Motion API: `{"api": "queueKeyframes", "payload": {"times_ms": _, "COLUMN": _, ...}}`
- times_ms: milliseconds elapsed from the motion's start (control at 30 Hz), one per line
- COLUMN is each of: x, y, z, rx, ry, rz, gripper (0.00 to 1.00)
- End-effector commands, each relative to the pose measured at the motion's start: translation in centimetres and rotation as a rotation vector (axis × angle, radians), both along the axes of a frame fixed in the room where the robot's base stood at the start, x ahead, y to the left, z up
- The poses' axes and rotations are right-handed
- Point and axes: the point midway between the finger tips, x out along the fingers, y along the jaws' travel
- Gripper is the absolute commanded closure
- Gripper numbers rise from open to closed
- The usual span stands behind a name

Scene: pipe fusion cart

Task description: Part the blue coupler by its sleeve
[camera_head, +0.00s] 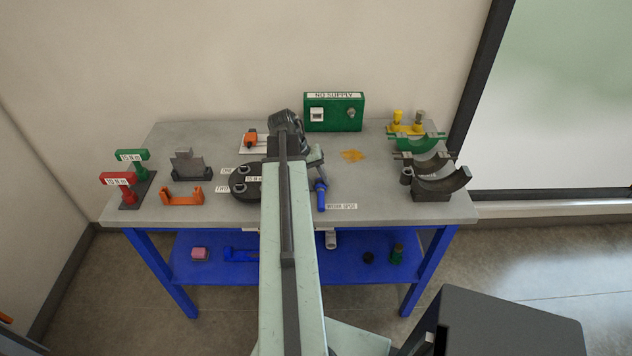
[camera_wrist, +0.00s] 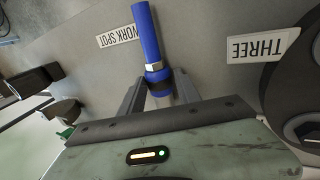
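The blue coupler (camera_head: 321,195) lies near the WORK SPOT label on the grey bench top. My gripper (camera_wrist: 158,82) has one finger on each side of this collar end. The fingers look apart, with narrow gaps beside the coupler; contact is not clear. The end nearest my palm is partly hidden. In the head view my arm covers much of the gripper (camera_head: 316,156).
A dark round holder (camera_head: 245,190) stands left of my arm. Curved grey saddles (camera_head: 440,186) stand at the right, red and green stands at the left. Bench between coupler and saddles is mostly clear.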

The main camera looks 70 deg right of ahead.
Motion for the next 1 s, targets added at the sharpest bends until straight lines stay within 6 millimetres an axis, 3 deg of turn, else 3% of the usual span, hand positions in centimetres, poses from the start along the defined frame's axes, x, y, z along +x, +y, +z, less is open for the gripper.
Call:
{"api": "queueKeyframes", "payload": {"times_ms": 667, "x": 0.6, "y": 0.4, "z": 0.2, "rx": 0.009, "ry": -0.012, "rz": 0.005, "gripper": 0.43}}
{"api": "queueKeyframes", "payload": {"times_ms": 1000, "x": 2.1, "y": 0.9, "z": 5.7, "rx": 0.005, "ry": -0.007, "rz": 0.005, "gripper": 0.43}}
